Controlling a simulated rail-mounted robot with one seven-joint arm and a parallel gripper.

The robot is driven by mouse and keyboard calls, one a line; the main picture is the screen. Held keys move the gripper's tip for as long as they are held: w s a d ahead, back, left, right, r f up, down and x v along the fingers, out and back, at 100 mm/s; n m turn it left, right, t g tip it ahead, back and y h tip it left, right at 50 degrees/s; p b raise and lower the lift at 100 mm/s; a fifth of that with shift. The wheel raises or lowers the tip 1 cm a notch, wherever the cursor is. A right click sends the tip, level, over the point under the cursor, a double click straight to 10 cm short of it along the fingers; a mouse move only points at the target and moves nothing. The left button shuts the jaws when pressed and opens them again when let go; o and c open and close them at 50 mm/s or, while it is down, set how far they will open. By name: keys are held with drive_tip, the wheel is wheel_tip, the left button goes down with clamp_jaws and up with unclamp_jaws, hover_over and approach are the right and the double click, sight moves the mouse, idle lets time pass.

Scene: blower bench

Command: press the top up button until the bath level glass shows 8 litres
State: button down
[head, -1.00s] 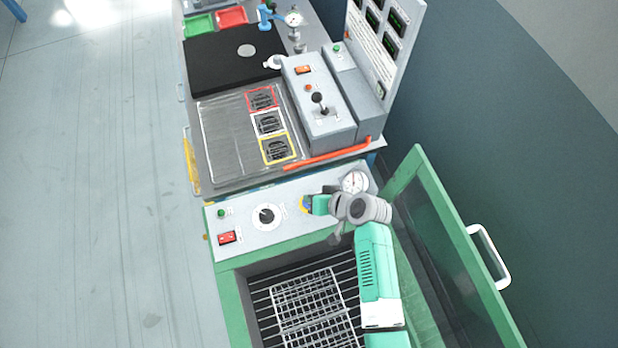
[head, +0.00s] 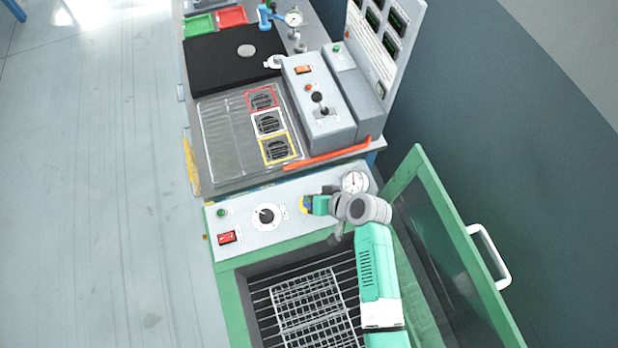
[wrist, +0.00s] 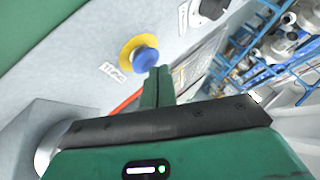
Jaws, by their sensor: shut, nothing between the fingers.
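The blue push button (wrist: 146,59) with a yellow collar shows in the wrist view, on a pale grey panel beside a small label too blurred to read. In the head view only part of its yellow collar (head: 303,204) shows; my gripper covers the rest. My gripper (head: 312,205) is shut and empty, its green fingertips (wrist: 160,72) just right of and below the button in the wrist view. I cannot tell whether they touch it. I cannot make out a bath level glass or its reading in either view.
The green-framed machine has a knob (head: 266,216), a red switch (head: 228,237), a green lamp (head: 222,213) and a round gauge (head: 354,181). Its lid (head: 455,260) stands open at right. A grey control box (head: 322,110) and an orange rail (head: 325,155) lie beyond.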

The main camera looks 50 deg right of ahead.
drive_tip(key=shift+r+p, duration=0.3)
drive_tip(key=shift+r, duration=0.2)
drive_tip(key=shift+r, duration=0.1)
wheel_tip(320, 180, up, 5)
drive_tip(key=p, duration=0.4)
drive_tip(key=shift+p, duration=0.3)
idle(0.4)
